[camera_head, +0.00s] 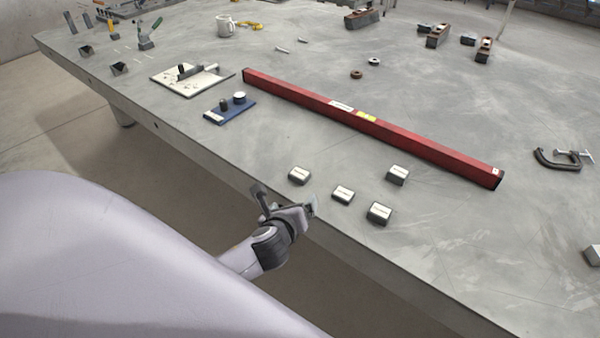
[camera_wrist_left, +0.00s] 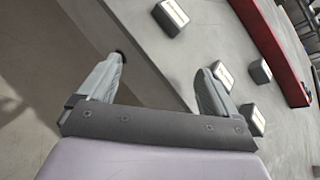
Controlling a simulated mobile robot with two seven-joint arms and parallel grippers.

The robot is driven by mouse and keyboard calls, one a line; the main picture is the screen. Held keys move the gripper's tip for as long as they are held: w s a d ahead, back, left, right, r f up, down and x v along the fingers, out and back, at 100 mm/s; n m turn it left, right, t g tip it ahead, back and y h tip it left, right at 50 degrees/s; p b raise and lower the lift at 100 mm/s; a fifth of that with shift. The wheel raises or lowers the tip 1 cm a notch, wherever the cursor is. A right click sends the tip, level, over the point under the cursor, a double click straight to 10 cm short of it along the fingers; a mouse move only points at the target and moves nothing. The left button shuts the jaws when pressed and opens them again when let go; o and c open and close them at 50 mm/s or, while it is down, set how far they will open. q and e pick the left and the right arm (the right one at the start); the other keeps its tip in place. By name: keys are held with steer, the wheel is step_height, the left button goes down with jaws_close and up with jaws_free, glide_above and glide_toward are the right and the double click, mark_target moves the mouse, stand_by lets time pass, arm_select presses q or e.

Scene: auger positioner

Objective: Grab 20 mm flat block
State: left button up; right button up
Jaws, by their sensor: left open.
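Several small grey metal blocks with pale labelled tops sit near the table's front edge: a left one (camera_head: 299,175), a middle one (camera_head: 343,194), a back right one (camera_head: 397,174) and a front right one (camera_head: 379,213). The labels are too small to read, so I cannot tell which is the 20 mm flat block. The blocks also show in the left wrist view, with the left block (camera_wrist_left: 171,17) at the top. My left gripper (camera_head: 284,196) is open and empty at the table edge, in front of the left block. Its two fingers (camera_wrist_left: 162,64) are wide apart. My right gripper is not in view.
A long red beam (camera_head: 370,125) lies behind the blocks. A blue plate (camera_head: 230,110) and a white plate (camera_head: 190,84) with fixtures lie to the left. A black clamp (camera_head: 560,160) lies at the right.

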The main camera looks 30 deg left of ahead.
mark_target(301, 171)
arm_select(q)
steer(key=w+m, duration=0.1)
steer(key=w+a+r+m, duration=0.1)
steer(key=w+r+m+t, duration=0.1)
steer(key=m, duration=0.1)
steer(key=shift+a+y, duration=0.25)
steer(key=shift+y, duration=0.15)
steer(key=shift+w+a, duration=0.15)
steer(key=shift+w, duration=0.1)
steer(key=shift+r+b+x, duration=0.15)
steer(key=shift+b+x, duration=0.05)
steer(key=shift+x, duration=1.5)
steer(key=shift+r+b+x, duration=0.15)
steer(key=shift+x, duration=1.55)
steer(key=shift+w+a, duration=0.1)
steer(key=c, duration=1.3)
steer(key=shift+r, duration=0.1)
